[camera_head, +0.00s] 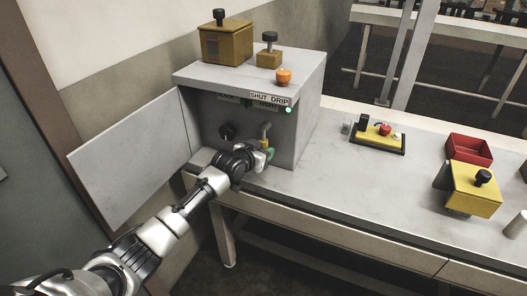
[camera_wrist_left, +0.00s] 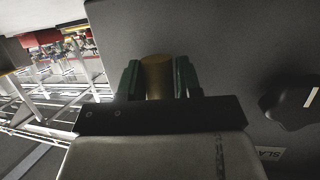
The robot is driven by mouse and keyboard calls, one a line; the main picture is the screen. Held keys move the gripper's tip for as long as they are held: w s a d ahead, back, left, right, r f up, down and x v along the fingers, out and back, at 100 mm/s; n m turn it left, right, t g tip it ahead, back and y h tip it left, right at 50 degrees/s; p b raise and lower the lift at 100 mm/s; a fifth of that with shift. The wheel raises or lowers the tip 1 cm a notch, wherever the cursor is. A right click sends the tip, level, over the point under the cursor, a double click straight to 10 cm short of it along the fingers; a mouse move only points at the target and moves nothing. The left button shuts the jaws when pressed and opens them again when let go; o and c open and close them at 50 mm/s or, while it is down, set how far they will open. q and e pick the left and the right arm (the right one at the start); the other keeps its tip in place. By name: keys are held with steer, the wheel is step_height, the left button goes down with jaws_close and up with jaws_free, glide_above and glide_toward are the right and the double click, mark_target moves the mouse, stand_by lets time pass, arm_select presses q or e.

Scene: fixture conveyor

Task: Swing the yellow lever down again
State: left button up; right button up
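The yellow lever (camera_head: 265,143) is on the front of the grey control box, below a bent grey metal piece (camera_head: 265,129). My left gripper (camera_head: 268,152) is at the lever, its green fingertips low against the box front. In the left wrist view, the brownish-yellow lever end (camera_wrist_left: 157,77) stands between the two green fingers of my left gripper (camera_wrist_left: 158,80). My gripper and wrist hide part of the lever in the head view. My right gripper is not in view.
The grey control box (camera_head: 305,125) has a black knob (camera_head: 227,131) left of the lever and an open door panel (camera_head: 135,160). A "SHUT DRIP" label (camera_head: 269,98) is above. A red bin (camera_head: 469,149) and yellow box (camera_head: 476,189) stand further right on the bench (camera_head: 345,190).

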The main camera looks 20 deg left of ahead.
arm_select(q)
steer(key=shift+o, duration=0.3)
steer(key=shift+s, duration=0.1)
steer(key=v, duration=1)
steer(key=shift+s+p, duration=0.35)
steer(key=shift+p, duration=0.1)
steer(key=shift+a, duration=0.15)
steer(key=s+a+f+n+g+y+p, duration=0.1)
steer(key=s+f+g, duration=0.15)
steer(key=f, duration=0.75)
steer(key=s+a+f+n+g+y+p, duration=0.1)
steer(key=s+a+f, duration=0.15)
steer(key=f, duration=0.65)
steer(key=s+d+f+g+y+p, duration=0.1)
steer(key=s+f+g, duration=0.2)
steer(key=s+f, duration=1.05)
steer(key=s+d+f+g, duration=0.2)
steer(key=s+f, duration=0.3)
steer(key=s, duration=0.6)
steer(key=s+d+f+m+g+p, duration=0.1)
steer(key=s+f, duration=0.4)
steer(key=s, duration=0.6)
steer(key=s+d+f+g+p, duration=0.1)
steer(key=s+d+f+g, duration=0.2)
steer(key=s, duration=0.8)
step_height(320, 180, down, 2)
steer(key=shift+d+f+m, duration=0.2)
steer(key=shift+d+m, duration=0.1)
steer(key=shift+d, duration=0.55)
